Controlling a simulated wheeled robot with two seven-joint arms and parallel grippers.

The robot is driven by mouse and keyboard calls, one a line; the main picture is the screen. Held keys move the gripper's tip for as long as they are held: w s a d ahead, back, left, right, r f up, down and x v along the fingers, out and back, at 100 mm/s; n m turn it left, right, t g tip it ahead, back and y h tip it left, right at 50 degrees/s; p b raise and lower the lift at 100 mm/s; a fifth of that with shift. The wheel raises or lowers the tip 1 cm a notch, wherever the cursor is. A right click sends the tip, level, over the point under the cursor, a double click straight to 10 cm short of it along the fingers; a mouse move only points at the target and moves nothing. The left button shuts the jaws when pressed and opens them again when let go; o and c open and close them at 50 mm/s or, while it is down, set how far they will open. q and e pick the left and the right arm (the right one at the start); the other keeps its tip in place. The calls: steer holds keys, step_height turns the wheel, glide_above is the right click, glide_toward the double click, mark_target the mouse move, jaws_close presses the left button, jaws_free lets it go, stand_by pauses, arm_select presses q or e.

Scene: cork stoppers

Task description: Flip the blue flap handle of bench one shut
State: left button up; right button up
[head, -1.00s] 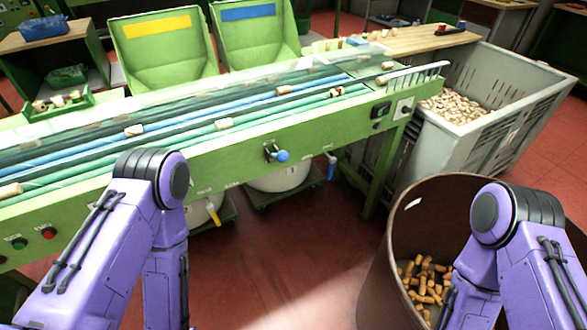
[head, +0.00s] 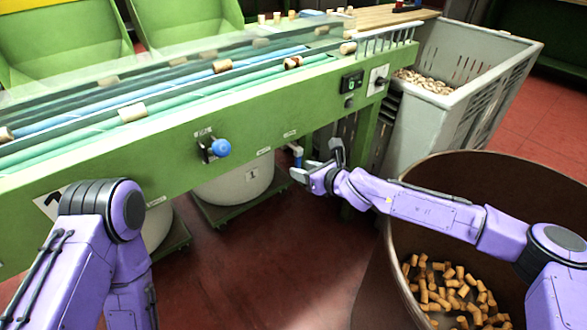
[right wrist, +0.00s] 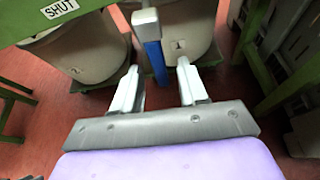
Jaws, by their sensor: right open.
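The blue flap handle (head: 298,156) hangs under the front of the green bench (head: 240,115), near the white bin marked 1. In the right wrist view the handle (right wrist: 154,62) points down from a pale pivot block, and its lower end shows between my fingertips. My right gripper (head: 318,166) is open and empty, close to the handle; I cannot tell whether they touch. A "SHUT" label (right wrist: 60,8) is on the bench at upper left of the wrist view. My left gripper is out of view; only its arm shows.
A blue knob (head: 220,148) sticks out of the bench front, left of the handle. White bins (head: 235,181) stand below. A brown tub (head: 470,180) with corks is under my right arm. A grey crate (head: 430,125) stands at the bench's right end.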

steer(key=x, duration=0.5)
steer(key=shift+f, duration=0.15)
jaws_close()
